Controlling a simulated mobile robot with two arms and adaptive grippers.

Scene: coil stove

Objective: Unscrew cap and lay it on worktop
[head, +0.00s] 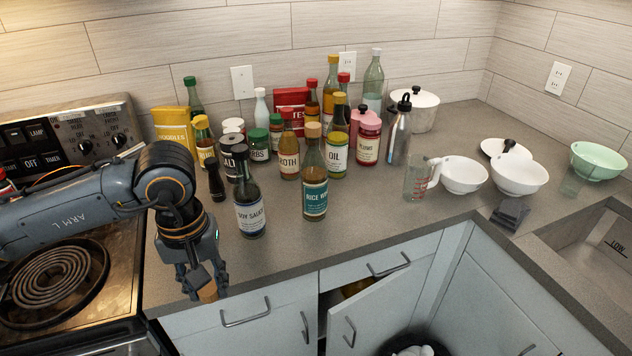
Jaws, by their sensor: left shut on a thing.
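My left gripper (203,286) points down over the front edge of the worktop (285,255), just right of the stove. It is shut on a small tan cap (208,293), partly hidden by the fingers. Whether the cap touches the worktop I cannot tell. The dark soy sauce bottle (250,212) stands upright to the right of the gripper, apart from it; no coloured cap shows on its dark neck. The rice wine bottle (315,190) stands upright beside it with a tan cap on. My right gripper is out of view.
Several bottles and jars crowd the worktop behind, with an oil bottle (338,150) among them. A cupboard door (380,310) hangs open below. The front strip of worktop is clear.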

